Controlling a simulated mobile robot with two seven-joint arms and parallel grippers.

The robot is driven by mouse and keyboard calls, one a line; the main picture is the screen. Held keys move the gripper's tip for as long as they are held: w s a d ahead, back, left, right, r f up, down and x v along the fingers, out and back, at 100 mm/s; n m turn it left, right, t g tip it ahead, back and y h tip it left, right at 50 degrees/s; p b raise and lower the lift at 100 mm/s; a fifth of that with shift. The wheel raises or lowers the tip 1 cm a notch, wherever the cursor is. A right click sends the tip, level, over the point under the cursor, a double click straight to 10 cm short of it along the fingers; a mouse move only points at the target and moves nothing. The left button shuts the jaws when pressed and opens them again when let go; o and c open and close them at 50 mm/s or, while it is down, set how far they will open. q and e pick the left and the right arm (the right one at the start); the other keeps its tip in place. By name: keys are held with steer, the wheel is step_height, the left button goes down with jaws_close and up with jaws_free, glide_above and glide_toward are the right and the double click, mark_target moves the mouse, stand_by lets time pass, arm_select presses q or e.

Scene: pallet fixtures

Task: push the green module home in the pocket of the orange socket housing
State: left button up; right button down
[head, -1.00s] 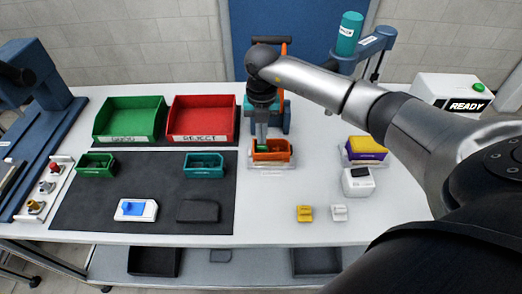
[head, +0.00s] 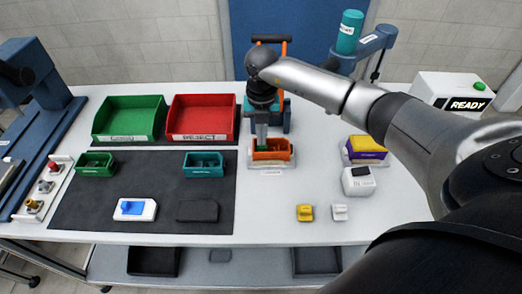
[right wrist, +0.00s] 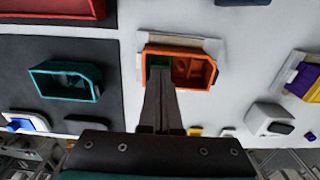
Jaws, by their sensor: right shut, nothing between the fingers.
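The orange socket housing (head: 281,155) sits on a pale base on the white table, right of the dark mat; the right wrist view shows it from above (right wrist: 207,68). The green module (right wrist: 159,62) is in the left part of the housing's pocket, partly hidden by my fingers. How deep it sits cannot be told. My right gripper (head: 262,145) is shut and empty, pointing down over the module; its fingertips look to be at or just above the module's top. My left gripper is not in view.
A teal bin (head: 204,170) and a green bin (head: 96,169) stand on the dark mat. Large green (head: 130,121) and red (head: 202,119) trays stand behind. A purple and yellow block (head: 367,149) and a white device (head: 358,182) stand at right.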

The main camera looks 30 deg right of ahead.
steer(key=shift+f, duration=0.45)
steer(key=shift+f, duration=0.1)
stand_by(0.4)
step_height(320, 180, up, 7)
steer(key=p, duration=0.5)
steer(key=shift+p, duration=0.3)
stand_by(0.4)
